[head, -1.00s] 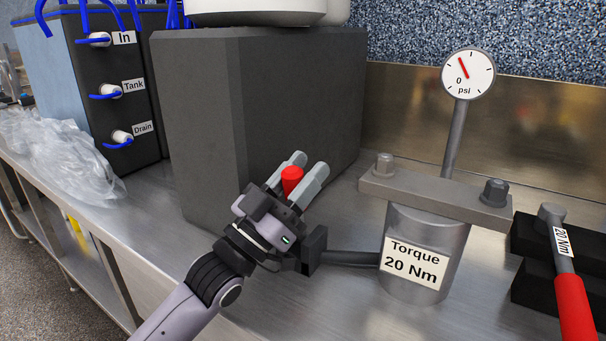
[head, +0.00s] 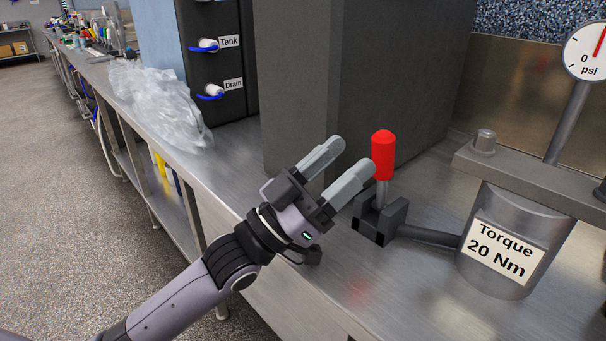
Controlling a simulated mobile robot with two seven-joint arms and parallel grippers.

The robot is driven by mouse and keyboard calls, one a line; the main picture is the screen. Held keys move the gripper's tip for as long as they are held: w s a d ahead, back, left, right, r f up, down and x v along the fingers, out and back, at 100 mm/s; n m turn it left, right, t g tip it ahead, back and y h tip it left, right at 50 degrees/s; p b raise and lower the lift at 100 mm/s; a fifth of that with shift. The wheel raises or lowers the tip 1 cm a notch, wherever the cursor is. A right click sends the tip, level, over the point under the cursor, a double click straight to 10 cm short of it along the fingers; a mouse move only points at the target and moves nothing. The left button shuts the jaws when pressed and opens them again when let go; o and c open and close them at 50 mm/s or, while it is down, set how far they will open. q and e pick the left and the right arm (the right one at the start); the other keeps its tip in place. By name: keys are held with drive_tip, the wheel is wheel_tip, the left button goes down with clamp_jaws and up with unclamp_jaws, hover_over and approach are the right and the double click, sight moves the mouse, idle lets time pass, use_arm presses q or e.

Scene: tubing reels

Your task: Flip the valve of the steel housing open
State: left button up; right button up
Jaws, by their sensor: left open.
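The steel housing (head: 500,225) is a cylinder labelled "Torque 20 Nm" at the right, under a clamp bar (head: 530,180). A pipe runs left from it to a dark valve block (head: 379,221). The valve's red handle (head: 384,156) stands upright on a thin stem above the block. My left gripper (head: 339,168) is open and empty, just left of the red handle. Its nearer finger reaches close to the handle; I cannot tell whether they touch. A gauge (head: 590,50) marked psi is partly cut off at the top right. My right gripper is not in view.
A large dark grey block (head: 350,80) stands behind the gripper. A black panel with Tank and Drain ports (head: 222,70) and a clear plastic bag (head: 160,100) are at the left. The steel bench (head: 400,300) is clear in front of the valve.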

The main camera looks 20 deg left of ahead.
use_arm(q)
drive_tip(key=shift+s+a, duration=0.9)
drive_tip(key=shift+s, duration=0.25)
drive_tip(key=shift+s+a, duration=0.9)
drive_tip(key=shift+s, duration=0.2)
